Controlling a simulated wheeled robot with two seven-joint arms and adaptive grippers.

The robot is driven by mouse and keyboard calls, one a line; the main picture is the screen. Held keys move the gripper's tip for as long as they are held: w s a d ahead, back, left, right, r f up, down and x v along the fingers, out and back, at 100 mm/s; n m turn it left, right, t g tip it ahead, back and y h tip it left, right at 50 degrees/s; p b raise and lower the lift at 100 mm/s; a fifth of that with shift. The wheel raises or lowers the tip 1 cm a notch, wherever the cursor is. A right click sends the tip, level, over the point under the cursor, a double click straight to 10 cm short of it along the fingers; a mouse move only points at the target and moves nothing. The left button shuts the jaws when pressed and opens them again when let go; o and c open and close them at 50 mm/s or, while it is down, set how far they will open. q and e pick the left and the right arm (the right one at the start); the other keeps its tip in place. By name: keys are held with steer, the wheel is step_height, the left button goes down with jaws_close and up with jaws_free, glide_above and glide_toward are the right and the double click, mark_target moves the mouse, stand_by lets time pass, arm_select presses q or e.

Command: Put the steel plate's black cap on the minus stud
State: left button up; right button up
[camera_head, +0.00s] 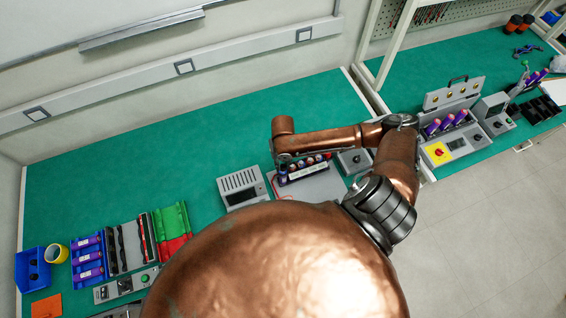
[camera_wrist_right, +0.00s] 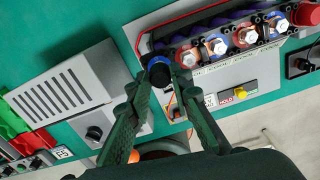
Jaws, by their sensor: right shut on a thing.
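In the right wrist view, my right gripper (camera_wrist_right: 160,80) has its dark fingers shut on a black cap (camera_wrist_right: 159,70) with a blue ring around it. The cap is at the left end of the row of cells, at the steel plate's edge. The ring partly surrounds the cap; the minus stud cannot be made out, and I cannot tell whether the cap touches it. The steel plate (camera_wrist_right: 245,82) carries the cell row, with a red cap (camera_wrist_right: 306,14) at its right end. The plate also shows in the head view (camera_head: 322,186), partly behind my arm. My left gripper is out of view.
A grey vented box (camera_head: 240,188) stands left of the plate, and a small grey knob box (camera_head: 353,161) to its right. Further left are green and red bins (camera_head: 172,222) and a blue tray (camera_head: 33,268). The green bench behind is clear.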

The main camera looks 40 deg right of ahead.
steer(key=shift+f, duration=0.7)
steer(key=shift+f, duration=0.25)
steer(key=o, duration=1)
steer(key=shift+r, duration=0.1)
step_height(320, 180, up, 6)
steer(key=p, duration=0.6)
